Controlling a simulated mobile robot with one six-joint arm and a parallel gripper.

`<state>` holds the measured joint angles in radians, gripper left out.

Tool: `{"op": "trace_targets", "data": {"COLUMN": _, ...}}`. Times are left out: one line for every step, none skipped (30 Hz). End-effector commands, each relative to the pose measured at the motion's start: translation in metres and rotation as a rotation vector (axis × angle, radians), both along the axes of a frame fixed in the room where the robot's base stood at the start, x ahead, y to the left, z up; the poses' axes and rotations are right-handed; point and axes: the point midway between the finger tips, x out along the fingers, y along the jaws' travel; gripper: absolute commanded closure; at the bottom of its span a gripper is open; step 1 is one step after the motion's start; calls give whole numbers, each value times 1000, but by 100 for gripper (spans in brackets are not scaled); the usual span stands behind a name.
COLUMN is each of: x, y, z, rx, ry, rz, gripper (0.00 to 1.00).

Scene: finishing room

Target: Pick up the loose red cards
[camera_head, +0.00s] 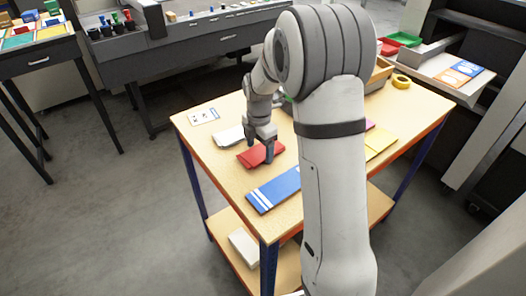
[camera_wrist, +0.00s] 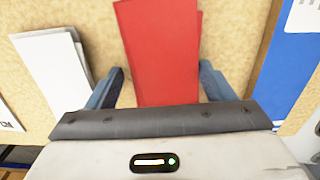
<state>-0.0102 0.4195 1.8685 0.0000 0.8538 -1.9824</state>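The red cards (camera_head: 258,154) lie as a small, slightly fanned pile on the wooden table top in the head view. They also show in the wrist view (camera_wrist: 158,50), with a second card edge peeking out on the right. My gripper (camera_head: 259,150) is over the red cards, pointing down. In the wrist view my gripper (camera_wrist: 160,88) is open, with one finger on each side of the red pile and a gap to it on both sides. The near end of the cards is hidden by the gripper body.
White cards (camera_head: 229,136) lie left of the red ones, and a blue-and-white pack (camera_head: 274,189) lies to the right. A printed white card (camera_head: 203,116), yellow sheets (camera_head: 379,141) and a yellow tape roll (camera_head: 401,81) are also on the table. My arm hides the table's middle.

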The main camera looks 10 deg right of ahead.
Motion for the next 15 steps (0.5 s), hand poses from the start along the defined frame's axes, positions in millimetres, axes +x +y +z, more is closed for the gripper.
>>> {"op": "trace_targets", "data": {"x": 0, "y": 0, "z": 0, "rx": 0, "ry": 0, "rz": 0, "gripper": 29}}
{"op": "trace_targets", "data": {"x": 0, "y": 0, "z": 0, "rx": 0, "ry": 0, "rz": 0, "gripper": 31}}
{"op": "trace_targets", "data": {"x": 0, "y": 0, "z": 0, "rx": 0, "ry": 0, "rz": 0, "gripper": 34}}
{"op": "trace_targets", "data": {"x": 0, "y": 0, "z": 0, "rx": 0, "ry": 0, "rz": 0, "gripper": 37}}
{"op": "trace_targets", "data": {"x": 0, "y": 0, "z": 0, "rx": 0, "ry": 0, "rz": 0, "gripper": 39}}
{"op": "trace_targets", "data": {"x": 0, "y": 0, "z": 0, "rx": 0, "ry": 0, "rz": 0, "gripper": 43}}
{"op": "trace_targets", "data": {"x": 0, "y": 0, "z": 0, "rx": 0, "ry": 0, "rz": -1, "gripper": 45}}
{"op": "trace_targets", "data": {"x": 0, "y": 0, "z": 0, "rx": 0, "ry": 0, "rz": -1, "gripper": 47}}
{"op": "trace_targets", "data": {"x": 0, "y": 0, "z": 0, "rx": 0, "ry": 0, "rz": -1, "gripper": 51}}
{"op": "trace_targets", "data": {"x": 0, "y": 0, "z": 0, "rx": 0, "ry": 0, "rz": -1, "gripper": 53}}
{"op": "trace_targets", "data": {"x": 0, "y": 0, "z": 0, "rx": 0, "ry": 0, "rz": -1, "gripper": 56}}
{"op": "trace_targets", "data": {"x": 0, "y": 0, "z": 0, "rx": 0, "ry": 0, "rz": -1, "gripper": 59}}
{"op": "trace_targets", "data": {"x": 0, "y": 0, "z": 0, "rx": 0, "ry": 0, "rz": -1, "gripper": 61}}
{"op": "trace_targets", "data": {"x": 0, "y": 0, "z": 0, "rx": 0, "ry": 0, "rz": -1, "gripper": 64}}
{"op": "trace_targets", "data": {"x": 0, "y": 0, "z": 0, "rx": 0, "ry": 0, "rz": -1, "gripper": 67}}
